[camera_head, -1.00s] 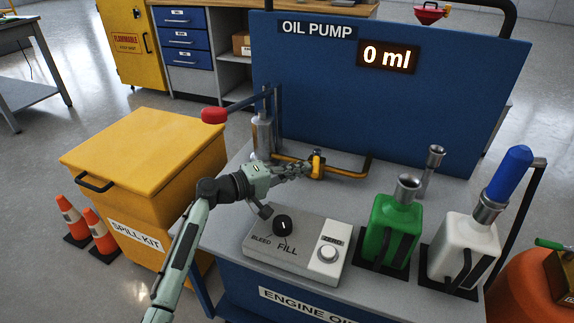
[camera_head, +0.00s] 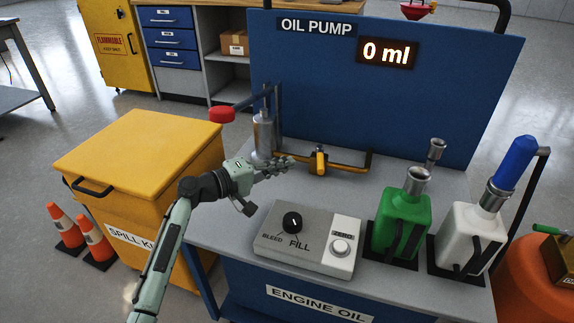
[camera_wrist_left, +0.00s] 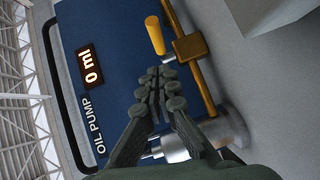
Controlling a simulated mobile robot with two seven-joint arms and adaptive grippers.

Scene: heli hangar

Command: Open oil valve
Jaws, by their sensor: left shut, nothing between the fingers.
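The oil valve (camera_head: 319,161) is a yellow fitting with a handle on the yellow pipe (camera_head: 350,168) in front of the blue oil pump panel (camera_head: 400,110). In the left wrist view its yellow handle (camera_wrist_left: 155,36) sticks out from the brass-coloured valve block (camera_wrist_left: 190,47) on the pipe. My left gripper (camera_head: 290,161) is shut and empty, just left of the valve, with a small gap between. In the left wrist view my left gripper (camera_wrist_left: 165,78) has its fingertips together, pointing toward the valve. The display (camera_head: 387,53) reads 0 ml. My right gripper is out of view.
A grey control box (camera_head: 305,243) with a black bleed/fill knob stands in front of the pipe. A metal pump cylinder (camera_head: 263,135) with a red-ended lever is behind my gripper. A green can (camera_head: 398,222) and a white can (camera_head: 465,235) stand to the right.

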